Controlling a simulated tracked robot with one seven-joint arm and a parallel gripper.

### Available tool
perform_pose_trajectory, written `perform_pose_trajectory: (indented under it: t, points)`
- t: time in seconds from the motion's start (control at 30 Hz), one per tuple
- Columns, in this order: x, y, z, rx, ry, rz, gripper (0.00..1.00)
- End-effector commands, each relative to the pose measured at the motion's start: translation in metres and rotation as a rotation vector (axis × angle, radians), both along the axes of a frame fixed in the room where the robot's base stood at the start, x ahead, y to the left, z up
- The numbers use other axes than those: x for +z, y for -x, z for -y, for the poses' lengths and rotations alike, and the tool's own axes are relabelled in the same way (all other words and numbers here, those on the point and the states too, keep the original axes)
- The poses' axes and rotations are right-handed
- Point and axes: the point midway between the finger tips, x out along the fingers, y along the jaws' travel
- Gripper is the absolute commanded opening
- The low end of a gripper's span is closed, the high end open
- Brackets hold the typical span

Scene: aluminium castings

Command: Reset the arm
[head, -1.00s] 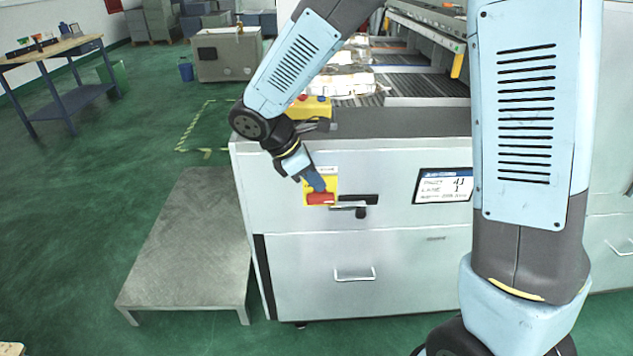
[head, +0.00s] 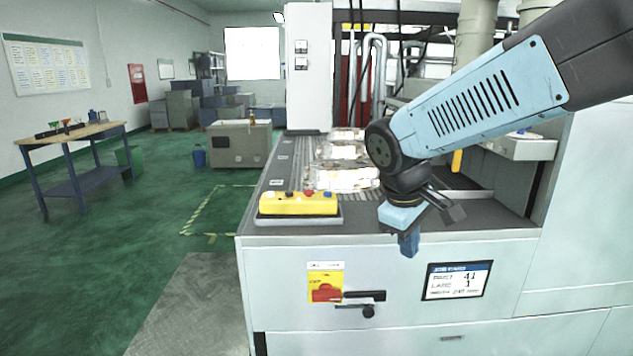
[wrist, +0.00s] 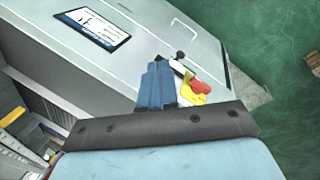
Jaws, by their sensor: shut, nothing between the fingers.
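My gripper (head: 408,243) hangs in front of the top edge of the grey machine cabinet (head: 270,270), pointing down. Its blue fingers are shut with nothing between them. In the wrist view the shut fingers (wrist: 158,82) stand over the cabinet front. The red rotary switch (head: 326,292) on its yellow plate is on the cabinet front, below and left of my gripper and apart from it. The switch also shows in the wrist view (wrist: 199,86), just right of the fingers. A black handle (head: 366,302) sits beside the switch.
A yellow control box (head: 298,203) with buttons stands on the cabinet top. Wrapped castings (head: 342,179) lie on the conveyor behind. A display (head: 457,280) is on the cabinet front. A metal step (head: 195,310) stands at left. The green floor (head: 120,240) further left is clear.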

Motion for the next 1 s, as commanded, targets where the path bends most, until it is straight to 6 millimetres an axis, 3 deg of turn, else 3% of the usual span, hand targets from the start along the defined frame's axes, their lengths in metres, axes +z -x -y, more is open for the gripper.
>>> perform_pose_trajectory:
  t: [0.2,0.53,1.0]
  points:
    - [0.023,0.031,0.032,-0.248,-0.152,0.136,0.00]
    - [0.045,0.073,0.062,-0.560,-0.381,0.314,0.00]
    - [0.050,0.085,0.069,-0.650,-0.458,0.366,0.00]
